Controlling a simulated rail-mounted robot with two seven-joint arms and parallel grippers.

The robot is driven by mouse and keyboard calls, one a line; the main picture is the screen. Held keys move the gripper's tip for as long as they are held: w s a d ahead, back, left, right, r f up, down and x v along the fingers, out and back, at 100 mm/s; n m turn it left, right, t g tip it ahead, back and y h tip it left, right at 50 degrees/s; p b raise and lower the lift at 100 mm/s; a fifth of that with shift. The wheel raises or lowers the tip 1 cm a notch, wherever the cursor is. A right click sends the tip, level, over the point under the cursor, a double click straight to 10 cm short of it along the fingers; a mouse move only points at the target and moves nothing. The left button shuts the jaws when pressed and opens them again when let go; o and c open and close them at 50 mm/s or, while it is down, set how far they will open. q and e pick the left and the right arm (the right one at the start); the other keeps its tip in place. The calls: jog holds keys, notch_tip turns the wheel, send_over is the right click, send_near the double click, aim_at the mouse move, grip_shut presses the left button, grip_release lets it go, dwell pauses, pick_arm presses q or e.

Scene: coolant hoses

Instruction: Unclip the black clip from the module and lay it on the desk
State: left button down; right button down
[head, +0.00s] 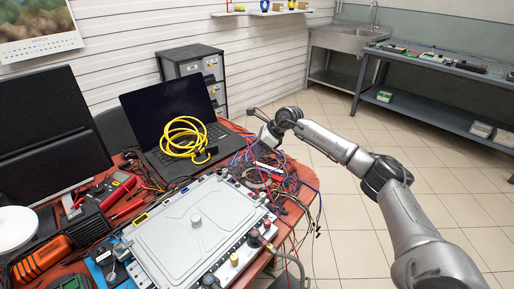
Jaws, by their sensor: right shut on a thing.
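The module (160,236) is a large light-grey box with a flat lid and a round knob, lying on the desk (298,222). Black and red fittings line its right edge. My right gripper (257,114) is beyond the module's far right corner, above the desk's far right edge, well apart from the module. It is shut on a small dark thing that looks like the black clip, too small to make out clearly. I cannot pick out another black clip among the dark fittings. My left gripper is out of view.
A laptop (150,105) with a coiled yellow cable (186,138) stands behind the module. Tangled wires (268,172) cover the desk at right. A monitor (50,125), a red multimeter (112,188) and an orange tool (42,256) crowd the left.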

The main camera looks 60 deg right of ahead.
notch_tip(320, 180, down, 4)
jog(key=b, duration=0.3)
jog(key=shift+f+b, duration=0.15)
jog(key=shift+b, duration=0.15)
jog(key=shift+f+b, duration=0.7)
jog(key=shift+f, duration=0.05)
jog(key=c, duration=1.5)
grip_release()
jog(key=o, duration=0.6)
jog(key=shift+c, duration=0.2)
jog(key=shift+r, duration=0.1)
